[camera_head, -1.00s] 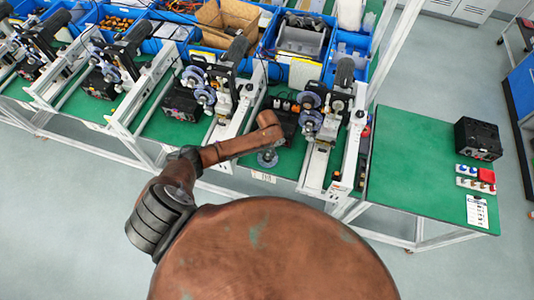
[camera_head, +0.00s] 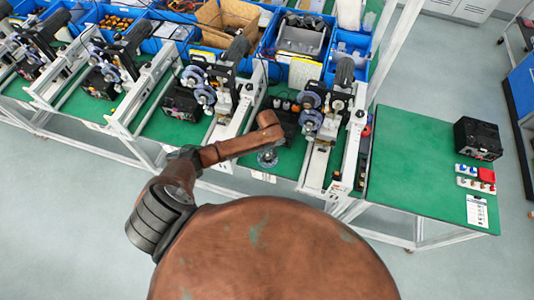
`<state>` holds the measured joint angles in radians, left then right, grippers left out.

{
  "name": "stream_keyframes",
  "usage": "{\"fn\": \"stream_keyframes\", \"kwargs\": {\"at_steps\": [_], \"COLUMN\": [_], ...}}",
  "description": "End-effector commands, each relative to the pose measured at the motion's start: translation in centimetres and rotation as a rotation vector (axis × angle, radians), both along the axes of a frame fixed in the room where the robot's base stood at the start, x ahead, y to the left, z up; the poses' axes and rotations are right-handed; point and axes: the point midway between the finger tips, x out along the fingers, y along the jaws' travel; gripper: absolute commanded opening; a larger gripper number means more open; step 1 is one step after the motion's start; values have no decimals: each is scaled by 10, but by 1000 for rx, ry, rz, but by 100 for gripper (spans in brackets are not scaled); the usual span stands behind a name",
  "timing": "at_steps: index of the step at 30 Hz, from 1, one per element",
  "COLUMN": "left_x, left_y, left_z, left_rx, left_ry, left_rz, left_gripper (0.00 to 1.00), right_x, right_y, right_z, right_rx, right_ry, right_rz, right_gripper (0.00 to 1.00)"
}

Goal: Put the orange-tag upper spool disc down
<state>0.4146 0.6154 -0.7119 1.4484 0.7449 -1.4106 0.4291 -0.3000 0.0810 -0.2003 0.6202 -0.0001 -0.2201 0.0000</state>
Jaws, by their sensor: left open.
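My left arm reaches in from the left over the green bench top. My left gripper (camera_head: 268,151) points down beside the front edge of the bench and is open. A small grey spool disc (camera_head: 267,160) shows at its fingertips, low over or on the green surface. I cannot tell whether it touches the bench, and no orange tag is legible on it. Other grey-blue spool discs sit on the coder machine just to the right, an upper one (camera_head: 310,100) and a lower one (camera_head: 311,120). My right gripper is out of view.
More coder machines with discs (camera_head: 205,96) stand in a row to the left. Blue bins (camera_head: 345,62) line the back. A green side table (camera_head: 410,150) at right holds a black box (camera_head: 478,138) and small coloured parts; its left half is clear.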

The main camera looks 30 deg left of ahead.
Motion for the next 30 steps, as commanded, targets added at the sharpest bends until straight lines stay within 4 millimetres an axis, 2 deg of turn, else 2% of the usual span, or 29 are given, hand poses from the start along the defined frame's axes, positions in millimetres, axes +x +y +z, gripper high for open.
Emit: {"fn": "stream_keyframes", "kwargs": {"at_steps": [9,15,21,30], "left_x": [1,1,0,0], "left_y": [0,1,0,0], "left_z": [64,96,109,110], "left_rx": [0,1,0,1], "left_ry": [-4,-1,1,1], "left_rz": [-1,0,1,1], "left_gripper": [41,41,41,41], "right_x": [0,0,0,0], "right_y": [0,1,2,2], "right_z": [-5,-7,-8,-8], "right_rx": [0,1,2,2], "right_ry": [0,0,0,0], "right_rz": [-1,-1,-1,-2], "right_gripper": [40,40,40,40]}}
